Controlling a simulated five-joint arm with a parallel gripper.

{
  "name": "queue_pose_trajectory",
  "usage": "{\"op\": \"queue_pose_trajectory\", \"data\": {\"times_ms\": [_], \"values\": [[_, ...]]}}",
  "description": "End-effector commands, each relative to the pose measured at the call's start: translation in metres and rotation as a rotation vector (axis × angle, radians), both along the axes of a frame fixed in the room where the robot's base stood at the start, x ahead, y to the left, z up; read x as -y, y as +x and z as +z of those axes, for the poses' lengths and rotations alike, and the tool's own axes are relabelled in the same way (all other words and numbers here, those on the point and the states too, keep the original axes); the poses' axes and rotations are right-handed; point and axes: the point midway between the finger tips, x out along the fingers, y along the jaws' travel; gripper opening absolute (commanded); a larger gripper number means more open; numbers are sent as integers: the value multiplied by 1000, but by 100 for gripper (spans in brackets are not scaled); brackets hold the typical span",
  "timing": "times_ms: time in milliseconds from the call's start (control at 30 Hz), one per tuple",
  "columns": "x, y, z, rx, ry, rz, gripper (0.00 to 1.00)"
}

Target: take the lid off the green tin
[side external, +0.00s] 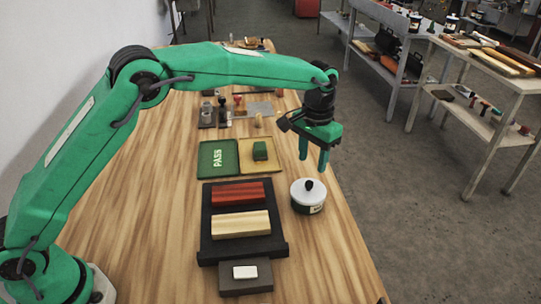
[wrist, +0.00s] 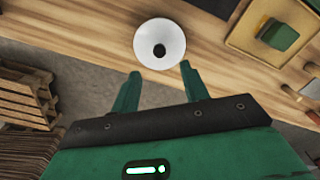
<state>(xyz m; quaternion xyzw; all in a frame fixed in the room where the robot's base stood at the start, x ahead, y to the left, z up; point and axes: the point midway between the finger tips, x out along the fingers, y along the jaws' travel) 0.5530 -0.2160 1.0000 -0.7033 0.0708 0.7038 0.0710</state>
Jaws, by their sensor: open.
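A round tin (side external: 308,208) stands on the wooden bench near its right edge, with a dark body and a pale label; I cannot clearly tell that it is green. Its white lid (side external: 305,192) with a black knob (side external: 309,185) sits on top. In the wrist view the lid (wrist: 174,44) shows from above, knob in the middle, and hides the body. My gripper (side external: 314,166) is open and empty, fingers pointing down, above and beyond the tin in the side view. In the wrist view the lid lies just ahead of the fingertips (wrist: 160,69), apart from them.
A black tray (side external: 263,247) left of the tin holds a red block (side external: 238,191) and a pale wooden block (side external: 241,224). The bench right of the tin is clear.

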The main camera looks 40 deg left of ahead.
Motion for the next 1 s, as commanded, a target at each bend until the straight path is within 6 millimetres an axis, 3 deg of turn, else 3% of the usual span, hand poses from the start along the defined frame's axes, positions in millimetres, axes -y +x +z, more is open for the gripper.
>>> {"op": "queue_pose_trajectory", "data": {"times_ms": [400, 733, 1000], "values": [[0, -1, -23, -1, 0, 0, 45], [0, -1, -31, 0, 0, 0, 45], [-1, -4, -59, -2, 0, 0, 45]]}}
